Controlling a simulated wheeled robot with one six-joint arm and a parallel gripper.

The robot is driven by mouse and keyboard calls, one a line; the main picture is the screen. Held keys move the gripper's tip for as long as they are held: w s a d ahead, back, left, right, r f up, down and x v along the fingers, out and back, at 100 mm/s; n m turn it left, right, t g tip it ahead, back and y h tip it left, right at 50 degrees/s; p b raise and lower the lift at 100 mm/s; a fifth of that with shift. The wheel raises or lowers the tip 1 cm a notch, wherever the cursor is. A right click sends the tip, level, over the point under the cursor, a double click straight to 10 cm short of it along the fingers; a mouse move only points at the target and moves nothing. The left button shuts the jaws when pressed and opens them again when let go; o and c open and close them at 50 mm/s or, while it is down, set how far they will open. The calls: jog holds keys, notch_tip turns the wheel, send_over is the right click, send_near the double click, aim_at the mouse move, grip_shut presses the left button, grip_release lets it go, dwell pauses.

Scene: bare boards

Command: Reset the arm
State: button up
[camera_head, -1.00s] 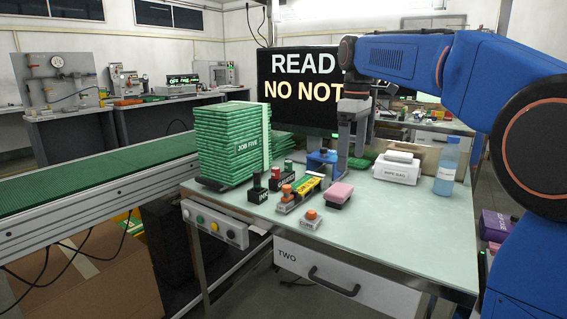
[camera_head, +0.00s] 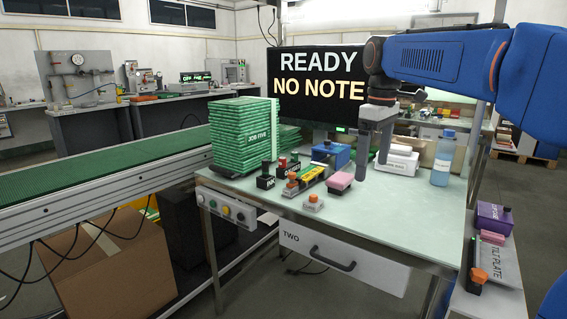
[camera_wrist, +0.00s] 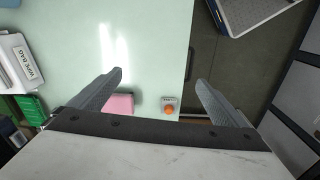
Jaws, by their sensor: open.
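My blue arm reaches in from the right in the head view. My gripper (camera_head: 372,160) points down above the pale green table (camera_head: 385,225), in front of the white wipe bag box. In the wrist view my gripper (camera_wrist: 158,85) has its two fingers wide apart with nothing between them. Below it lie the bare tabletop, a pink block (camera_wrist: 120,103) near the left finger and a small grey block with an orange knob (camera_wrist: 168,105).
Stacked green boards (camera_head: 240,135), small blocks (camera_head: 305,178), a blue box (camera_head: 331,153), a white wipe bag box (camera_head: 398,160) and a blue bottle (camera_head: 443,158) stand on the table. A screen (camera_head: 328,85) stands behind. A conveyor (camera_head: 110,182) runs left; a side shelf (camera_head: 495,265) is at right.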

jog(key=s+d+f+m+t, duration=0.2)
jog(key=s+d+f+m, duration=0.1)
jog(key=s+f, duration=0.8)
jog(key=s+d+f+m+t, duration=0.2)
jog(key=s+f+m, duration=0.4)
jog(key=s+f, duration=0.6)
jog(key=s+d, duration=0.1)
jog(key=s, duration=0.5)
jog(key=shift+s+f+m, duration=0.2)
jog(key=shift+s+m, duration=0.1)
jog(key=shift+s, duration=0.1)
